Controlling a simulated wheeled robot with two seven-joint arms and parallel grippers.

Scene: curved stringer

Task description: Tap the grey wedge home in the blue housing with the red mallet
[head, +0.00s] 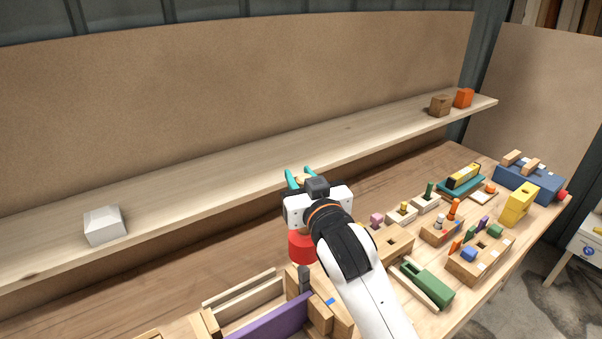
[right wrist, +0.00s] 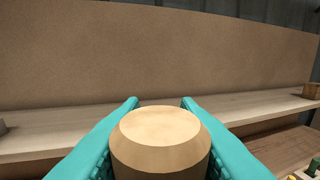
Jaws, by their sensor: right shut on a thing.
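My right gripper (head: 300,181) is shut on the mallet's handle; its teal fingers and the round wooden handle end (right wrist: 160,135) fill the lower right wrist view. The red mallet head (head: 302,246) hangs below the gripper, partly hidden by my arm. A dark grey upright piece (head: 304,279), likely the wedge, stands at a wooden block (head: 319,313) with a small blue mark, just below the mallet head in the picture. Whether head and wedge touch cannot be told. A blue block (head: 528,183) with wooden pieces on top stands far right. My left gripper is out of view.
A wooden tray with a purple side (head: 270,326) lies beside the wedge. Several peg blocks, a green piece (head: 427,284) and a yellow block (head: 518,204) crowd the right. A shelf with a white block (head: 104,225) runs behind. The bench's left is mostly clear.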

